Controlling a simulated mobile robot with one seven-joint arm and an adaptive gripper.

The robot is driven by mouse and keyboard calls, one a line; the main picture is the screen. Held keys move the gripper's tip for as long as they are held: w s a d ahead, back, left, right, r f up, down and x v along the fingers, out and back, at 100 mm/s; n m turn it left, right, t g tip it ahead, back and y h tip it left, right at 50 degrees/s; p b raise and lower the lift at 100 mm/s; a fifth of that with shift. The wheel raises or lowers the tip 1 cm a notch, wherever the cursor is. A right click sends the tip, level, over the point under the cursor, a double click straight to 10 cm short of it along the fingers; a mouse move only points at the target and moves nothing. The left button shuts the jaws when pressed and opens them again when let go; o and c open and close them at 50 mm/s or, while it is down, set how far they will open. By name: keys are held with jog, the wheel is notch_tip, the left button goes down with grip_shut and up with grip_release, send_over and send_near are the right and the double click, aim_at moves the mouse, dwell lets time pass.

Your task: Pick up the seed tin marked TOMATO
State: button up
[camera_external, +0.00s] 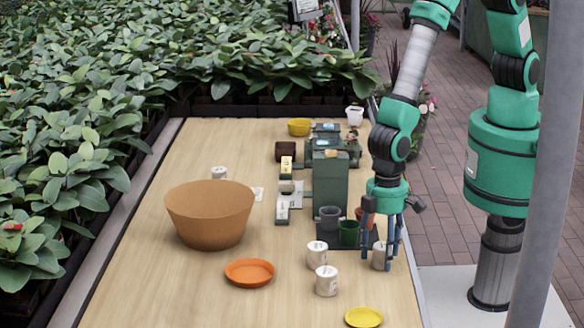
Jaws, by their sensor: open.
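Small whitish tins with markings stand on the wooden table (150,270). One tin (379,258) is at the right, between the fingers of my gripper (381,252). My gripper points down and is open around this tin, and its fingers partly cover it. Two more tins, one (317,257) behind the other (326,283), stand to the left of my gripper. Another tin (219,173) is farther back, behind the large brown bowl. The markings are too small to read, so I cannot tell which tin says TOMATO.
The large brown bowl (210,218) stands at the left. An orange dish (249,273) and a yellow dish (364,318) lie near the front. Dark pots (348,234) and a tall green box (329,183) stand close behind my gripper. The front left of the table is clear.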

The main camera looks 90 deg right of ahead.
aim_at(383, 246)
jog(key=shift+c, duration=0.3)
jog(key=c, duration=1.2)
jog(key=shift+r, duration=0.85)
notch_tip(383, 246, up, 2)
jog(key=shift+r+p, duration=0.15)
jog(key=shift+p, duration=0.3)
jog(key=s+d, duration=0.3)
jog(key=s, duration=0.1)
jog(key=s+d+p, duration=0.1)
jog(key=s+d, duration=0.2)
jog(key=d, duration=0.1)
jog(key=s+d+r, duration=0.1)
jog(key=s+d, duration=0.3)
jog(key=shift+s, duration=0.3)
